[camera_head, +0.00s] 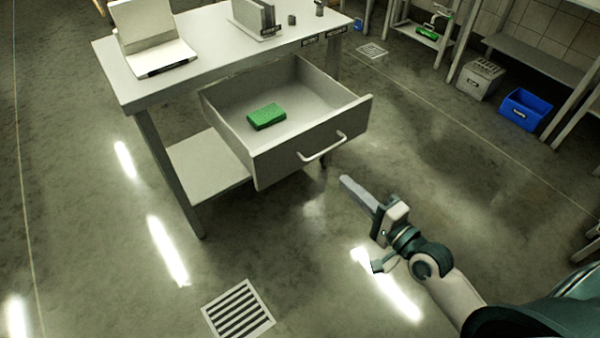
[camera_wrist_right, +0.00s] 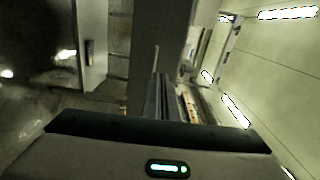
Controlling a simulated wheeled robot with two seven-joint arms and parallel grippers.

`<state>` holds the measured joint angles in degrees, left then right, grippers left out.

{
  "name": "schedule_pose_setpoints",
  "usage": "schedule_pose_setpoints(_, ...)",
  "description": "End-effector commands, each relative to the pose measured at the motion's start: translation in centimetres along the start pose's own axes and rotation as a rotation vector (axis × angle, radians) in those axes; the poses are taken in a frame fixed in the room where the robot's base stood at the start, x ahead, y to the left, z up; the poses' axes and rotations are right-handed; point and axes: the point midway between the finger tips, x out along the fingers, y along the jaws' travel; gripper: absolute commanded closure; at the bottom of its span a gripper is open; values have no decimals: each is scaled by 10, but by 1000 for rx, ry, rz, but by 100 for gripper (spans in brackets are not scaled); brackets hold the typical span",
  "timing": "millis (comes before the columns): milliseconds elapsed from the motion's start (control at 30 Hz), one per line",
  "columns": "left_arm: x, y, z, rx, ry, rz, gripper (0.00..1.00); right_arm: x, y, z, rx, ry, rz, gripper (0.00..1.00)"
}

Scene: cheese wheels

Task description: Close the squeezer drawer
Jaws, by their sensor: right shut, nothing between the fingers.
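The squeezer drawer (camera_head: 312,143) is pulled out of the grey table (camera_head: 118,83), with a bar handle (camera_head: 322,148) on its front panel. A green block (camera_head: 267,116) lies inside the drawer. My right gripper (camera_head: 345,181) is shut and empty, below and to the right of the handle in the head view, apart from the drawer. In the right wrist view its fingers (camera_wrist_right: 161,98) point away from the camera, with a dark blurred upright surface beyond them. My left gripper is not in view.
A white open box-like device (camera_head: 155,45) and a grey holder (camera_head: 255,18) stand on the tabletop. A floor grate (camera_head: 238,308) lies in front. A blue bin (camera_head: 525,109) and a grey crate (camera_head: 480,78) sit by the right shelves. The floor around the gripper is clear.

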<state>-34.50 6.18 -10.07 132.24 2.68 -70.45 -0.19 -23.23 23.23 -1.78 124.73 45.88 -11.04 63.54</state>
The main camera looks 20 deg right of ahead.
Motion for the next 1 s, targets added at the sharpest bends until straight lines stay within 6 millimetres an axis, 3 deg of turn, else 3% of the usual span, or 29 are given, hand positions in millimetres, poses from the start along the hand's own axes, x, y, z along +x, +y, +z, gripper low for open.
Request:
schedule_pose_setpoints(167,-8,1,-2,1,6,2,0,-2,-13,4,30,-14,-28,100)
schedule_pose_setpoints(633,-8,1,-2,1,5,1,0,3,-13,4,29,-12,-28,100)
schedule_pose_setpoints(1000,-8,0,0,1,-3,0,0,44,-15,4,29,-12,-29,100)
